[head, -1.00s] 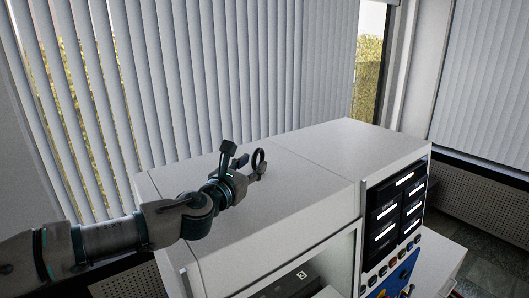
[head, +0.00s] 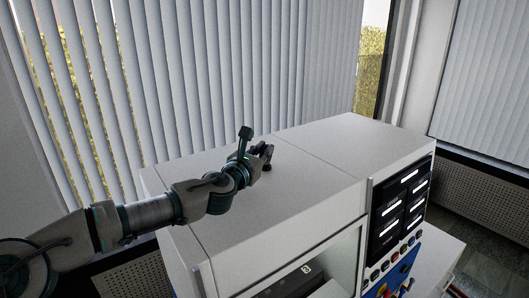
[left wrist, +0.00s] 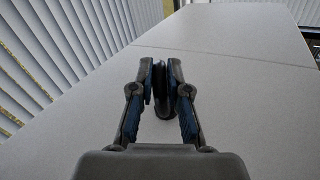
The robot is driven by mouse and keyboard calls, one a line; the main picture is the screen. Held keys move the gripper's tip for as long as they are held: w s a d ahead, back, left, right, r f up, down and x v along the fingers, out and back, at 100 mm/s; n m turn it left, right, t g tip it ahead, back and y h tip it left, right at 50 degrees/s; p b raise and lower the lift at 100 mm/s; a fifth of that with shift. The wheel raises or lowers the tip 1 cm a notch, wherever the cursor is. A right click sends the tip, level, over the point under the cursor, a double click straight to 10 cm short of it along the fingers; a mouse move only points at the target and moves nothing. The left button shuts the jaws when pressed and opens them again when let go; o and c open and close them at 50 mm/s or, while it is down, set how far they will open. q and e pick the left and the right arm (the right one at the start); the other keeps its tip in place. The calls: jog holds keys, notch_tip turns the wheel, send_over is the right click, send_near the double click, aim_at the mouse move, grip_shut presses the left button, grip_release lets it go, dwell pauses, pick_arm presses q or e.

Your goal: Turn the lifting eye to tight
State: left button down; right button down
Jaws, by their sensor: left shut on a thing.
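The lifting eye (left wrist: 161,92) is a dark ring standing upright on the white top of the press (head: 310,190). In the left wrist view it sits between the two blue-padded fingers of my left gripper (left wrist: 160,82), edge-on to the camera. The fingers are closed on it from both sides. In the head view my left gripper (head: 262,157) is at the eye's place on the press top, and its fingers mostly hide the ring. The foot of the eye is hard to make out. My right gripper is not in view.
The press front has dark display panels (head: 402,200) and a row of buttons (head: 393,258) at the right. Vertical blinds (head: 210,75) hang behind the press. The press top around the eye is clear, with a thin seam (head: 318,160) across it.

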pick_arm(q)
jog(key=shift+a+f, duration=0.1)
jog(key=shift+f, duration=0.25)
jog(key=shift+s, duration=0.2)
jog(key=shift+r, duration=0.1)
jog(key=shift+w+a+m+g+h, duration=0.1)
jog(key=shift+a+m+g+h, duration=0.05)
jog(key=shift+m+g+h, duration=0.55)
jog(key=m+g+h, duration=0.2)
jog(key=h, duration=0.1)
jog(key=m+g+h, duration=0.1)
jog(key=shift+w+a+h, duration=0.25)
jog(key=shift+a+h, duration=0.05)
jog(key=shift+r+m+g+h, duration=0.1)
jog(key=shift+m+g+h, duration=0.4)
jog(key=shift+m+g, duration=0.2)
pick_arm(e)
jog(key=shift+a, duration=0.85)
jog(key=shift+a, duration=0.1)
